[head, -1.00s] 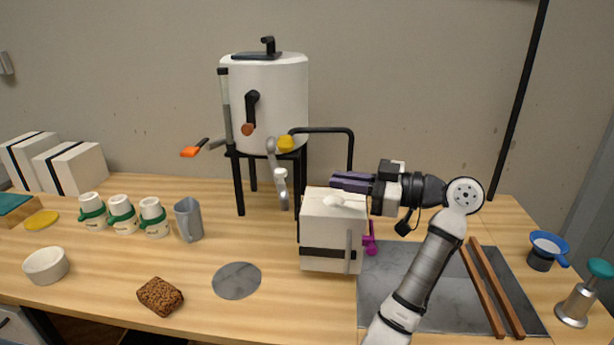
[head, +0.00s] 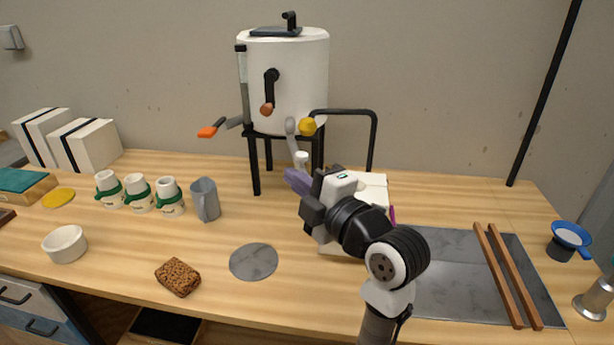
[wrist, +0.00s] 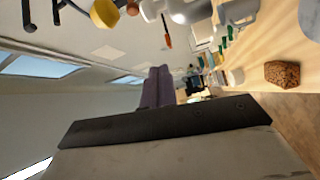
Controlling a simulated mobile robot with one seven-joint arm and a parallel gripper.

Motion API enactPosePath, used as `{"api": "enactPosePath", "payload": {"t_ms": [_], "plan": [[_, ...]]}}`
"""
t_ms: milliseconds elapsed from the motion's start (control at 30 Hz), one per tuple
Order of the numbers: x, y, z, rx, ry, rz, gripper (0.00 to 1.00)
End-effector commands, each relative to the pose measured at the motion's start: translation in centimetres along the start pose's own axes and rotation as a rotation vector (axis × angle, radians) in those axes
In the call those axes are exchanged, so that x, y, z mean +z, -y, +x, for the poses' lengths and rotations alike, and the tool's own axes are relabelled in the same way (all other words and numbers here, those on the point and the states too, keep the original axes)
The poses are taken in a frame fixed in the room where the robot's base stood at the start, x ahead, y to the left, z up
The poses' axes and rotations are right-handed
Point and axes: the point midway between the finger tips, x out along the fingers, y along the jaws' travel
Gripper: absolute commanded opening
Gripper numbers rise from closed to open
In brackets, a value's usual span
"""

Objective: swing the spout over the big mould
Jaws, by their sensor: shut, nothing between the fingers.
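The spout (head: 301,158) is a grey pipe with a white end, hanging from the white tank (head: 300,85) by the yellow knob (head: 308,126). The big mould (head: 374,182) is a white block to the right of the spout, mostly hidden by my wrist. The spout hangs to its left, not clearly over it. My gripper (head: 296,180) has purple fingers, shut and empty, just below the visible spout; I cannot tell if they touch. In the wrist view the fingers (wrist: 157,88) are together, and the yellow knob (wrist: 104,13) shows.
A black bent pipe (head: 374,140) rises behind the mould. A grey jug (head: 205,200) and white cups (head: 139,192) stand left. A brown sponge (head: 178,277) and a grey disc (head: 254,262) lie in front. Two wooden bars (head: 507,275) rest on a grey slab (head: 450,290) at right.

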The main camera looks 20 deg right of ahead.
Motion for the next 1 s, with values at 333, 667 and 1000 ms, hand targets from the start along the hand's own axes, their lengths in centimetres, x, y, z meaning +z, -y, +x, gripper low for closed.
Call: {"api": "enactPosePath", "payload": {"t_ms": [333, 667, 1000], "plan": [[1.0, -0.3, 6.1, -0.002, 0.005, 0.004, 0.00], [3.7, -0.1, 5.0, -0.001, 0.001, 0.001, 0.00], [3.8, 0.0, 5.0, -0.001, 0.000, 0.001, 0.00]]}}
